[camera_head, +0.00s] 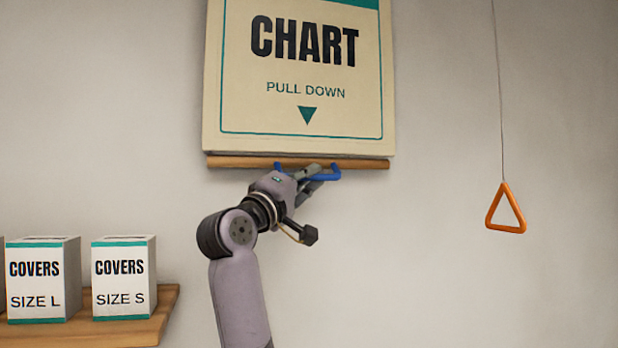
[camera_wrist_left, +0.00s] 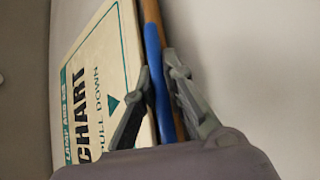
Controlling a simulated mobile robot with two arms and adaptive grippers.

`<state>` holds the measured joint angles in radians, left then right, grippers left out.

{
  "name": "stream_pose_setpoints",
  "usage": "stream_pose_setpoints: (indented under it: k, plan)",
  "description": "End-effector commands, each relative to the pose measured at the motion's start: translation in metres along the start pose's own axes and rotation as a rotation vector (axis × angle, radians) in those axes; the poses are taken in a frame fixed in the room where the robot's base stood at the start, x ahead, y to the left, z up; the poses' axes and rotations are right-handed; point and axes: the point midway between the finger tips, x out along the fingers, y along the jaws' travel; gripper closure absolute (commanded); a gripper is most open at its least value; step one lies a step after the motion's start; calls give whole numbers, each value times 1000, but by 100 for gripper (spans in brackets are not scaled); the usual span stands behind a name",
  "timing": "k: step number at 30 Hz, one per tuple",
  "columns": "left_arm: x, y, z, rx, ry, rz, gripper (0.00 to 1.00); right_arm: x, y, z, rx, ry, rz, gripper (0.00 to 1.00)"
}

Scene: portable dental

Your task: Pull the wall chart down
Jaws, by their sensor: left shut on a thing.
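The wall chart (camera_head: 300,105) is a cream box with a teal border, marked "CHART" and "PULL DOWN" over a down arrow. A wooden bar (camera_head: 225,161) runs along its lower edge, with a blue handle (camera_head: 331,174) at its middle. My left gripper (camera_head: 318,172) reaches up from below and is shut on the blue handle. In the left wrist view the gripper's fingers (camera_wrist_left: 155,88) lie either side of the blue handle (camera_wrist_left: 153,50) and the wooden bar (camera_wrist_left: 151,12). The chart (camera_wrist_left: 104,80) shows beside them. My right gripper is not in view.
An orange triangular pull (camera_head: 506,226) hangs on a cord at the right. A wooden shelf (camera_head: 140,325) at the lower left holds white boxes marked "COVERS SIZE L" (camera_head: 36,280) and "COVERS SIZE S" (camera_head: 120,277). The wall below the chart is bare.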

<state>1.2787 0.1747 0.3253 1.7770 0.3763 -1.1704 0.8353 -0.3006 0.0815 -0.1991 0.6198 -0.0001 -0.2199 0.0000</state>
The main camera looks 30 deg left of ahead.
Motion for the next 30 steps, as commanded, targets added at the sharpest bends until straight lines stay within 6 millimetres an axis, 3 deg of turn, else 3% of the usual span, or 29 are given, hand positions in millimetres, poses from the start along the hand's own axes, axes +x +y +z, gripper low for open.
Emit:
stream_pose_setpoints:
  k: [11,17,23,30]
  plan:
    - [0,0,0,-2,0,1,100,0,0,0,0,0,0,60]
    - [-6,-13,6,-2,0,0,100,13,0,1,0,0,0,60]
    - [-24,-52,23,-2,0,-1,100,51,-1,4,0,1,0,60]
    - [-56,-122,56,-2,1,-2,100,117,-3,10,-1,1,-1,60]
